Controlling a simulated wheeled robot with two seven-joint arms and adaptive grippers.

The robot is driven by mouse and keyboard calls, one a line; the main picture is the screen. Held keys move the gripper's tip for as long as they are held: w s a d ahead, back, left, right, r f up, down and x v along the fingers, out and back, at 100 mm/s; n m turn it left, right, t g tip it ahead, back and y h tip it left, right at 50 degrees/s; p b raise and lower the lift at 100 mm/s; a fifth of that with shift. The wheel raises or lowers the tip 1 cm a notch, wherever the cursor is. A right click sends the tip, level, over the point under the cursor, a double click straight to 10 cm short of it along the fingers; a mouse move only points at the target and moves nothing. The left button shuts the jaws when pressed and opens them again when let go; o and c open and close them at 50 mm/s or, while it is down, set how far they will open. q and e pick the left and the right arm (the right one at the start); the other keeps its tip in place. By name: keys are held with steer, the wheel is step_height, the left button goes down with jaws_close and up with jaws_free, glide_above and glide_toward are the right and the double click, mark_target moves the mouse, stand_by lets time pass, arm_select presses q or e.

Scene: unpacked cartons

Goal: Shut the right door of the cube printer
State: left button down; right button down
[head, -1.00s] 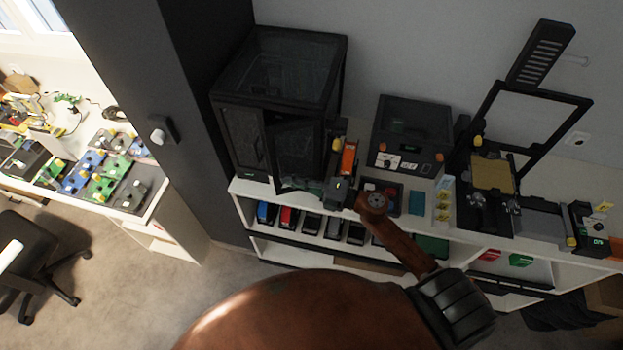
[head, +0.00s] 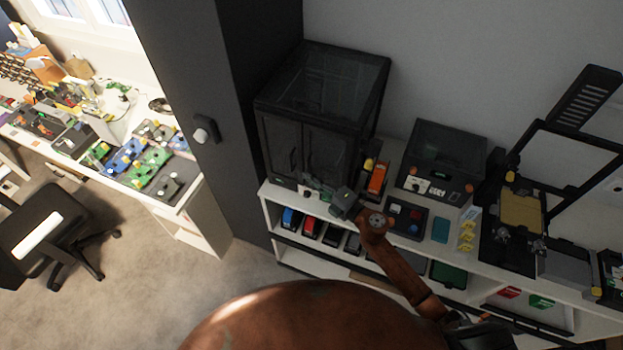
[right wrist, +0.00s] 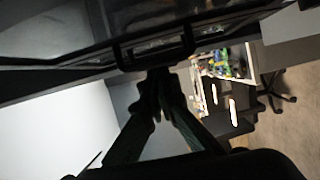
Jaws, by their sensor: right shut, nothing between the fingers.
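The cube printer (head: 322,75) is a black box with dark see-through panels, standing on the left end of the white shelf unit. Its left door (head: 277,148) and right door (head: 326,158) both look flush with the front; a tiny gap would be too small to tell. My right gripper (head: 315,187) is shut and empty, low in front of the right door. In the right wrist view the shut fingertips (right wrist: 158,78) point at a dark bar handle (right wrist: 155,48) and appear very near it; contact is unclear. My left gripper is out of view.
An orange-and-black device (head: 377,180) stands right of the printer, close to my right arm. A smaller dark enclosed machine (head: 443,160) and an open-frame printer (head: 520,212) stand farther right. A tall dark cabinet (head: 215,80) is at left. Floor before the shelf is clear.

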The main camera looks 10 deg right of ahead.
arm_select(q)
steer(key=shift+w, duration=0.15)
